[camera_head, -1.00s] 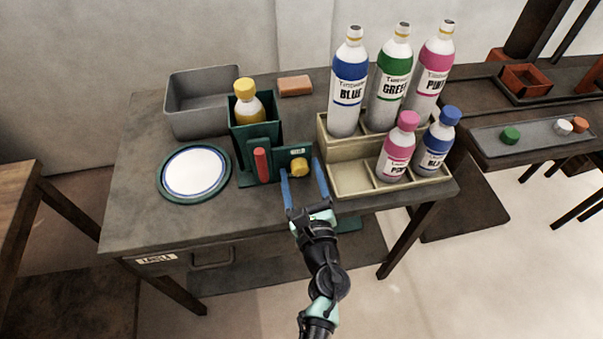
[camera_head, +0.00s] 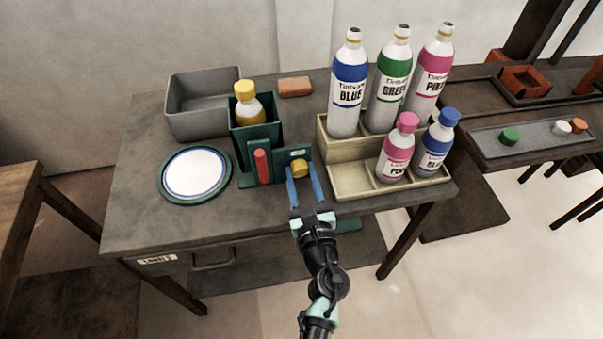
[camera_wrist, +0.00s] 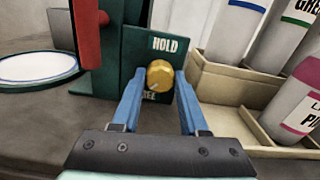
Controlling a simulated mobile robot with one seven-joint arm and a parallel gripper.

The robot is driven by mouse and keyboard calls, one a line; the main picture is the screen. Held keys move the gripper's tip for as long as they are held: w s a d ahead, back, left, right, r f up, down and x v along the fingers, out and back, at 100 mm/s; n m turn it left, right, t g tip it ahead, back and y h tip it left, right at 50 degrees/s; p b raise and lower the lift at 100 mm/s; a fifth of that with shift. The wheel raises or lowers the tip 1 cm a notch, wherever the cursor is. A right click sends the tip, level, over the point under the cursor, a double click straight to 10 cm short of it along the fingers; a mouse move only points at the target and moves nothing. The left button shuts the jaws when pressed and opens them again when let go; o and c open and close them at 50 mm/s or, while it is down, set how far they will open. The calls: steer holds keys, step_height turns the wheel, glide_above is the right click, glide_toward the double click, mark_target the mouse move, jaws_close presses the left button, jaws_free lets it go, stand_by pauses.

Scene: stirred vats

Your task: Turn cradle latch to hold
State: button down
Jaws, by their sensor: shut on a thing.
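The cradle latch is a round yellow knob (camera_head: 299,168) on an upright dark green plate of the green cradle (camera_head: 253,140). In the wrist view the knob (camera_wrist: 160,74) has the word HOLD above it and a partly hidden label, ending in EE, below. A small pale mark shows on the knob's lower left. My gripper (camera_head: 302,172) has its blue fingers on either side of the knob and is shut on it; the fingertips also show in the wrist view (camera_wrist: 160,78). A yellow-capped bottle (camera_head: 247,103) stands in the cradle.
A red upright handle (camera_head: 262,165) stands just left of the knob. A beige stepped rack (camera_head: 352,180) with several bottles stands close on the right. A white round plate with a green rim (camera_head: 194,172) and a grey bin (camera_head: 190,120) are on the left.

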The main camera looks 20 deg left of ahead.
steer(key=m+p, duration=0.2)
steer(key=m, duration=0.5)
steer(key=m+p, duration=0.1)
steer(key=m, duration=0.3)
steer(key=m+p, duration=0.1)
steer(key=m, duration=0.2)
steer(key=shift+m+p, duration=0.3)
steer(key=shift+p, duration=0.1)
steer(key=m+p, duration=0.1)
steer(key=m, duration=0.2)
steer(key=m+p, duration=0.1)
steer(key=m, duration=0.3)
steer(key=m+p, duration=0.2)
steer(key=m, duration=0.4)
steer(key=shift+f+m, duration=0.1)
steer(key=shift+m, duration=0.2)
steer(key=shift+c, duration=2.1)
jaws_free()
